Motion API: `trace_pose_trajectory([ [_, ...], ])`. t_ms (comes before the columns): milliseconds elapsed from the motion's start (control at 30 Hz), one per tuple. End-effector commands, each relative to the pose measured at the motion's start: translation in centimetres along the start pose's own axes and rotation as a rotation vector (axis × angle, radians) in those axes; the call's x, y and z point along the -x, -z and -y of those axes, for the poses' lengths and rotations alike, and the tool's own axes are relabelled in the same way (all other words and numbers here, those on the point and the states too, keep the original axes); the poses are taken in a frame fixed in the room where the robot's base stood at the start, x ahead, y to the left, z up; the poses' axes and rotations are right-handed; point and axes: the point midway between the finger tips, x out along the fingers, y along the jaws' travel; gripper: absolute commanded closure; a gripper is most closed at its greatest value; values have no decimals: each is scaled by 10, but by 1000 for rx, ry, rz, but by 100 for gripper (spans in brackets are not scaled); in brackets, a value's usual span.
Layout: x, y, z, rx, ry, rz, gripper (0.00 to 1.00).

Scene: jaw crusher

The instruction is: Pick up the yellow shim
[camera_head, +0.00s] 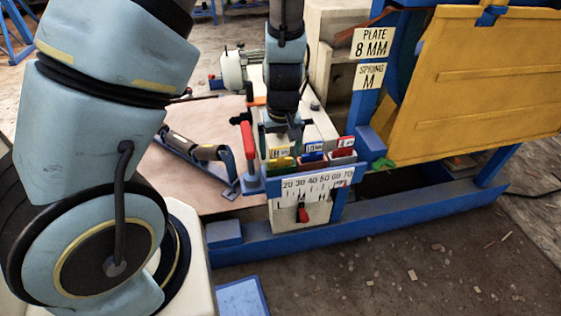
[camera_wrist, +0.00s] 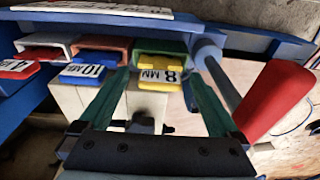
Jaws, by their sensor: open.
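The yellow shim (camera_wrist: 160,74), labelled 8 MM, sits in a green slot (camera_wrist: 163,47) with its end sticking out; it also shows in the head view (camera_head: 281,163) at the left of the row. My gripper (camera_wrist: 156,80) is open and empty, its two green fingers on either side of the yellow shim's protruding end. I cannot tell whether they touch it. In the head view my gripper (camera_head: 282,131) hangs just above the shim row. A blue shim (camera_wrist: 84,73) marked 10 MM and a red shim (camera_wrist: 18,68) sit in the neighbouring slots.
A red-handled lever (camera_wrist: 275,100) stands close beside the yellow shim, also in the head view (camera_head: 248,144). A scale plate (camera_head: 318,185) with a red pointer (camera_head: 303,213) is below the slots. Signs read PLATE 8 MM (camera_head: 373,42) and SPRING M (camera_head: 370,76). A yellow panel (camera_head: 490,70) stands at right.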

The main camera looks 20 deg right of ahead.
Motion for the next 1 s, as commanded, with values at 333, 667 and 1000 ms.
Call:
trace_pose_trajectory([
  [333, 0, 0, 0, 0, 0, 0, 36],
  [667, 0, 0, 0, 0, 0, 0, 73],
  [1000, 0, 0, 0, 0, 0, 0, 100],
])
